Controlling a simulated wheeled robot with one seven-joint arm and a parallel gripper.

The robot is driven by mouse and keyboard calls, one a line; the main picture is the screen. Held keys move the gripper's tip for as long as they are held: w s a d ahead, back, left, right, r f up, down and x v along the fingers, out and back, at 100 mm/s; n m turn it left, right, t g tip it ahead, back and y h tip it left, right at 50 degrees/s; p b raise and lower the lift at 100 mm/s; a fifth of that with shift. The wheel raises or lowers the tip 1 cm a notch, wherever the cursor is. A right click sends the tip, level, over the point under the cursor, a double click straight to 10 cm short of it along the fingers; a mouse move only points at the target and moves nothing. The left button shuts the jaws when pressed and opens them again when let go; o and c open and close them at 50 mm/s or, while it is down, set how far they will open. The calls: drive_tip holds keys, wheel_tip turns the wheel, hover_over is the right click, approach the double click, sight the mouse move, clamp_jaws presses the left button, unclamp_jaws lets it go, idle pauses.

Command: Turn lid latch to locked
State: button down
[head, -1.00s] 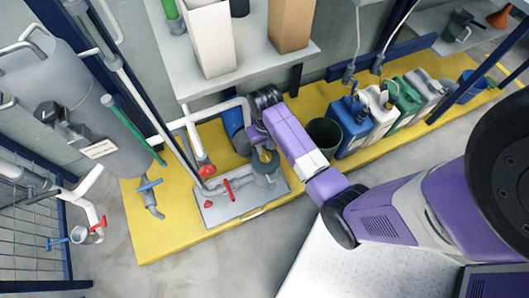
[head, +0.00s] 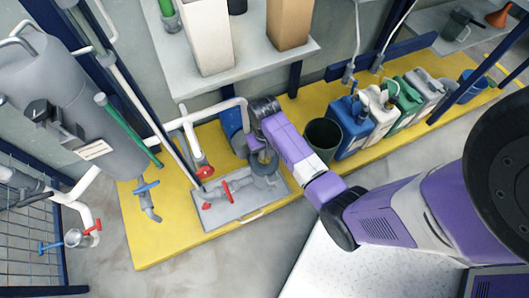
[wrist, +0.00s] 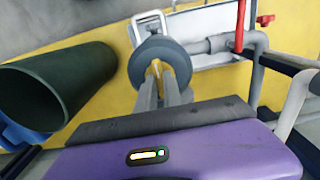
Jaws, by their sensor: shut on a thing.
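A round dark-grey lid (wrist: 143,56) sits on a small pump housing (head: 266,182) on a pale plate, over the yellow floor strip. A small yellow latch (wrist: 155,68) stands at the middle of the lid. My gripper (wrist: 163,84) comes down over the lid, its two grey fingers close together with the yellow latch between their tips. In the head view my gripper (head: 261,154) is over the housing, and my wrist partly hides the lid. The latch's exact angle and any lock marking cannot be made out.
A dark green bin (head: 322,136) stands close to the right of the housing. Red-handled valve pipes (head: 226,190) lie to its left, and a white pipe (head: 215,113) runs behind. Several jugs (head: 352,128) line the strip at right. A shelf with cartons (head: 207,40) is above.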

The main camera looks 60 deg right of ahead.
drive_tip(key=shift+r+m+p, duration=0.1)
drive_tip(key=shift+m+p, duration=0.2)
drive_tip(key=shift+p, duration=0.15)
drive_tip(key=m+p, duration=0.2)
drive_tip(key=p, duration=0.1)
drive_tip(key=shift+r+m, duration=0.15)
drive_tip(key=shift+m, duration=0.15)
drive_tip(key=m+p, duration=0.3)
drive_tip(key=m, duration=0.2)
drive_tip(key=shift+p, duration=0.3)
drive_tip(key=m+p, duration=0.2)
drive_tip(key=m, duration=0.3)
drive_tip(key=shift+m, duration=0.4)
drive_tip(key=shift+f+m+p, duration=0.15)
drive_tip(key=shift+m+p, duration=0.25)
drive_tip(key=shift+m, duration=0.55)
drive_tip(key=shift+f+m+p, duration=0.1)
drive_tip(key=shift+m+p, duration=0.25)
drive_tip(key=shift+m, duration=0.6)
drive_tip(key=c, duration=1.5)
unclamp_jaws()
